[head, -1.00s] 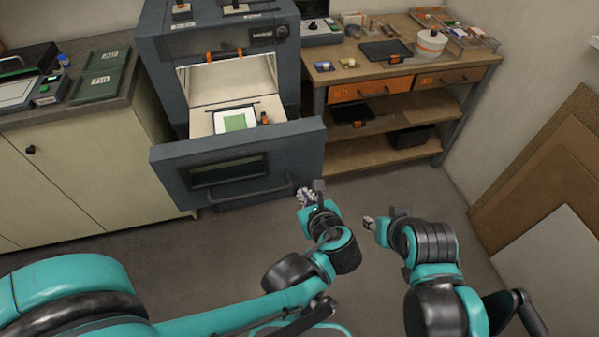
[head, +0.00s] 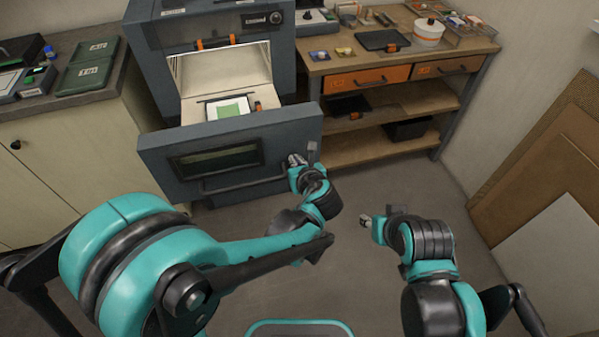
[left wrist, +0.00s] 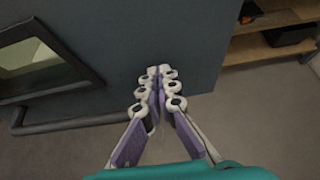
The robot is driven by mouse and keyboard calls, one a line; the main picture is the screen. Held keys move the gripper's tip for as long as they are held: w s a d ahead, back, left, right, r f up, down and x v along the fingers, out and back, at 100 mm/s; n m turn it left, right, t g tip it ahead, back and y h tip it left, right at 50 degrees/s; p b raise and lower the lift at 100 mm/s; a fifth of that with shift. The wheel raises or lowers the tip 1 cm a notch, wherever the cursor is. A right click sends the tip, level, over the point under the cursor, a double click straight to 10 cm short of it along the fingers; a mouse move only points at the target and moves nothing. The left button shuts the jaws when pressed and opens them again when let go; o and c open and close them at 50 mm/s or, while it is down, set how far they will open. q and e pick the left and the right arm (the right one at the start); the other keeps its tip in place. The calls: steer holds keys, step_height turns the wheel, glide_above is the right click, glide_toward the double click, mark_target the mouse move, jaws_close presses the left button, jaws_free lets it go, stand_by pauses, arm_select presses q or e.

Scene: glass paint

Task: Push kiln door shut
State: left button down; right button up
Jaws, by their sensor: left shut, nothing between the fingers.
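The kiln (head: 285,62) stands against the back wall with its grey drawer-like door (head: 295,135) pulled out toward me. The door has a dark window (head: 215,160) and a bar handle along its lower front. A white tray with a green sheet (head: 229,108) lies inside behind the door. My left gripper (head: 296,160) is shut and empty at the right part of the door front. In the left wrist view its fingertips (left wrist: 161,72) overlap the grey door face (left wrist: 130,50), right of the window and handle; contact cannot be told. My right gripper (head: 366,221) is over open floor, its fingers too small to judge.
A wooden workbench (head: 358,66) with orange drawers and lower shelves stands right of the kiln. A cabinet (head: 75,150) with green cases on top stands left. Boards (head: 540,170) lean against the right wall. The floor between is clear.

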arm_select(q)
steer(key=shift+w+a, duration=0.1)
steer(key=shift+w, duration=0.2)
arm_select(e)
steer(key=shift+f, duration=0.1)
